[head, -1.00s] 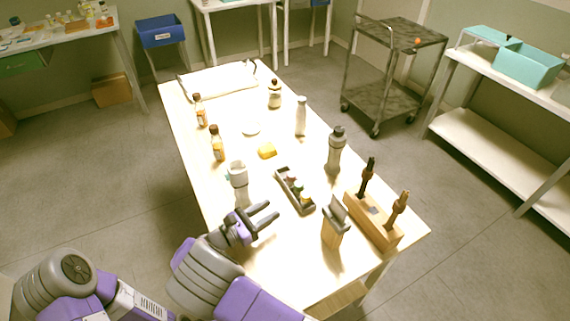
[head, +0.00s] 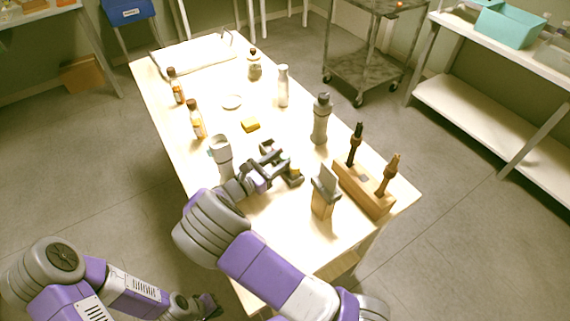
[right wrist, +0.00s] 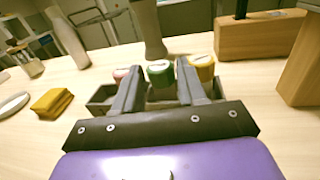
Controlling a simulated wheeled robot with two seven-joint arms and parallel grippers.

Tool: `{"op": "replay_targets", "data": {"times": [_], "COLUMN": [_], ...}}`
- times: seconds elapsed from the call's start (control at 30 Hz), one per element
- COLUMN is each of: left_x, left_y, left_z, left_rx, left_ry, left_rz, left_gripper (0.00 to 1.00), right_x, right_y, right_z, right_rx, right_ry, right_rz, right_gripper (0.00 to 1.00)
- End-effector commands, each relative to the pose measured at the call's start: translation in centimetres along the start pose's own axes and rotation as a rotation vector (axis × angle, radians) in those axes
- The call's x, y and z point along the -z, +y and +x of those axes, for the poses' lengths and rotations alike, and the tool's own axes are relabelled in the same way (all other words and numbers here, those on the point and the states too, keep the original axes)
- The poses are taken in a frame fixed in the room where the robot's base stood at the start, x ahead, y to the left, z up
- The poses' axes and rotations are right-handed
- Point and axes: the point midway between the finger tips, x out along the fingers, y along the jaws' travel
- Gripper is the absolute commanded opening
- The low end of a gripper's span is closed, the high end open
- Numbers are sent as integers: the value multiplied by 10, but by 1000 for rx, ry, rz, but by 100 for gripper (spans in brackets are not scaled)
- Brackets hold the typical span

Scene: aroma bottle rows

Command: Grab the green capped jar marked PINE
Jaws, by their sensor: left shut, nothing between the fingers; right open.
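The green capped jar (right wrist: 160,74) stands in a dark tray (right wrist: 100,97), between a pink or red capped jar (right wrist: 121,73) and a yellow capped jar (right wrist: 203,67). I cannot read any marking on it. My right gripper (right wrist: 158,70) is open and empty, with its fingers reaching toward the green cap, one on each side of it in the picture. In the head view my right gripper (head: 276,160) covers most of the tray (head: 294,180). My left gripper (head: 212,307) is shut and empty, low beside the table.
A grey bottle (head: 320,119) stands behind the tray. A wooden block with two upright tools (head: 363,188) and a smaller wooden block (head: 323,196) are to the right. A white and grey cup (head: 222,155) stands left of my right gripper. A yellow cloth (head: 250,125) lies beyond.

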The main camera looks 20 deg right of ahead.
Motion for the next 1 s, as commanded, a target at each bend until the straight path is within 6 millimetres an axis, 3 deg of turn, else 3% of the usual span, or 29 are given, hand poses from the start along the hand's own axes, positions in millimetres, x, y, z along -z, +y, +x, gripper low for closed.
{"op": "replay_targets", "data": {"times": [0.1, 0.33, 0.57, 0.83, 1.0], "left_x": [0, 0, 0, 0, 0], "left_y": [-2, -2, -2, -2, 0], "left_z": [6, 5, 5, 4, 0], "left_rx": [0, 0, 0, 0, 0], "left_ry": [0, 0, 0, 0, 0], "left_rz": [0, 0, 0, 0, 0], "left_gripper": [0, 0, 0, 0, 0], "right_x": [1, 0, 0, -1, -13], "right_y": [0, 0, 0, 0, 0], "right_z": [16, 18, 18, 18, 18], "right_rx": [2, 0, 0, 0, 0], "right_ry": [1, 0, 0, 0, 0], "right_rz": [0, 0, 0, 0, 0], "right_gripper": [41, 41, 6, 5, 5]}}
